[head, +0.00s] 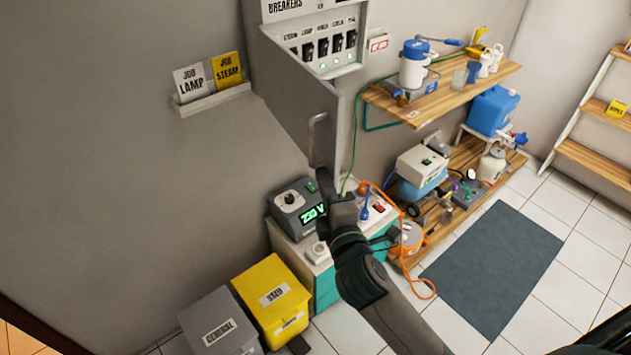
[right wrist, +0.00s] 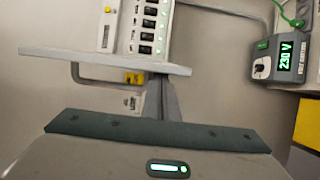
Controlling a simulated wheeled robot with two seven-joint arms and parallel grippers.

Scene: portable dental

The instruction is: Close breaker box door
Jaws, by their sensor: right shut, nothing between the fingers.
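The breaker box (head: 325,45) is on the wall at the top of the head view, with its row of black switches and green lights showing. Its grey door (head: 292,88) stands open, swung out from the left side, with a handle (head: 314,130) near its free edge. In the right wrist view the door (right wrist: 80,57) is a pale slab beside the switches (right wrist: 148,25). My right gripper (head: 327,180) is shut and empty at the door's lower end. Its fingers (right wrist: 160,95) overlap the door's end in the wrist view; I cannot tell if they touch. My left gripper is out of view.
Below stands a cabinet with a 230 V stabilizer (head: 294,204) and an orange cord. Yellow (head: 272,300) and grey (head: 212,322) bins stand to its left. A card ledge (head: 212,101) is on the wall left of the door. Shelves with equipment (head: 440,90) are at right.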

